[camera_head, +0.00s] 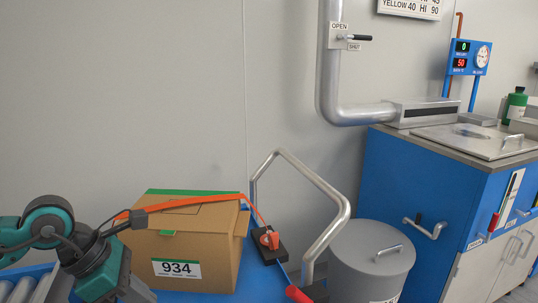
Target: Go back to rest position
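A teal and black arm, which looks like my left arm, comes in at the lower left beside a cardboard box. Its dark end part, seemingly my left gripper (122,223), is at the box's left edge. I cannot make out its fingers or whether they hold anything. My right gripper is not in view. The cardboard box (215,248) is labelled 934, with green tape on top. An orange strap (185,203) runs across its top from near the dark end part toward a black block with a red-orange part (269,240).
A roller conveyor (20,290) shows at the lower left. A bent metal rail (325,190) and a grey lidded bin (372,262) stand right of the box. A blue cabinet (425,180) with a metal top and a green bottle (515,104) is at the right. A pipe (330,70) runs down the wall.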

